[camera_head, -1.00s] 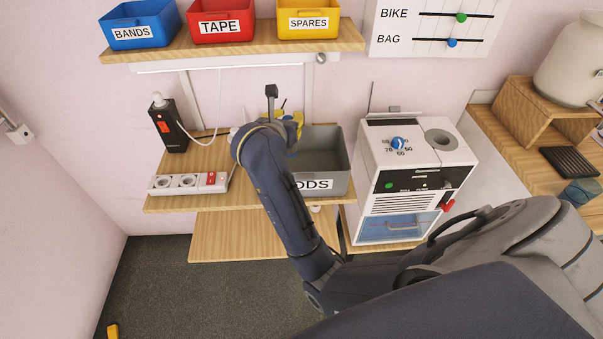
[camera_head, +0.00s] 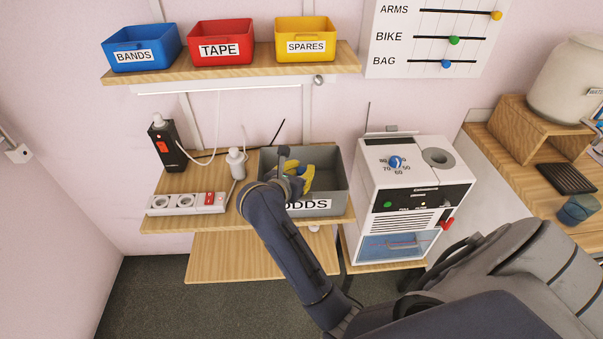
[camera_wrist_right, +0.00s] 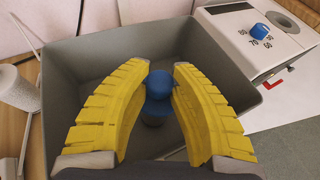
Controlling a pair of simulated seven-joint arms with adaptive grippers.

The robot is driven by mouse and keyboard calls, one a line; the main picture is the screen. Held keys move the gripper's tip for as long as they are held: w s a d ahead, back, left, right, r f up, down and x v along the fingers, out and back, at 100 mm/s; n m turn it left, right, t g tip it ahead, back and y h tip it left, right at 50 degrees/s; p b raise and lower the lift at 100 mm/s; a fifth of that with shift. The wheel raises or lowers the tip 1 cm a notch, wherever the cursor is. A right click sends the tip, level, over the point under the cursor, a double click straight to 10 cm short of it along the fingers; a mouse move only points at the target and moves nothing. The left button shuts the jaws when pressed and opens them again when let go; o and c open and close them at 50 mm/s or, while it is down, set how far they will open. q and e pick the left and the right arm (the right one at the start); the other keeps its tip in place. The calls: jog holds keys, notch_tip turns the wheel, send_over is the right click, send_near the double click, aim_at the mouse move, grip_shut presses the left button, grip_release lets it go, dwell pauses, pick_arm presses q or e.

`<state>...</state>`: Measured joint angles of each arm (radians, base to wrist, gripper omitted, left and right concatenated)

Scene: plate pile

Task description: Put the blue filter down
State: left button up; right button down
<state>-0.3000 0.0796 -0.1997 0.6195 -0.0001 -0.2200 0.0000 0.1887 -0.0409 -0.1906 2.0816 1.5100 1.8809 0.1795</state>
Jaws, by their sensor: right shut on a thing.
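My right gripper (camera_head: 305,180) has yellow ridged fingers and is over the grey ODDS bin (camera_head: 335,165) on the wooden shelf. In the right wrist view its fingers (camera_wrist_right: 160,88) are closed around the blue filter (camera_wrist_right: 158,92), which has a round blue top, a wider blue part below and a grey lower end. The filter is above or inside the bin; I cannot tell whether it touches the floor of the bin (camera_wrist_right: 85,75). In the head view the filter is hidden by the gripper and arm. My left gripper is out of view.
A white machine (camera_head: 405,170) with a blue dial (camera_head: 395,162) stands right of the bin. A white bottle-like object (camera_head: 236,165), a power strip (camera_head: 187,203) and a black switch box (camera_head: 165,145) are to the left. Labelled bins (camera_head: 220,42) sit on the upper shelf.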

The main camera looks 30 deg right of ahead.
jog(key=shift+f, duration=0.5)
jog(key=c, duration=1.2)
grip_release()
jog(key=shift+s+a, duration=0.1)
jog(key=shift+a, duration=0.05)
jog(key=shift+v, duration=2.65)
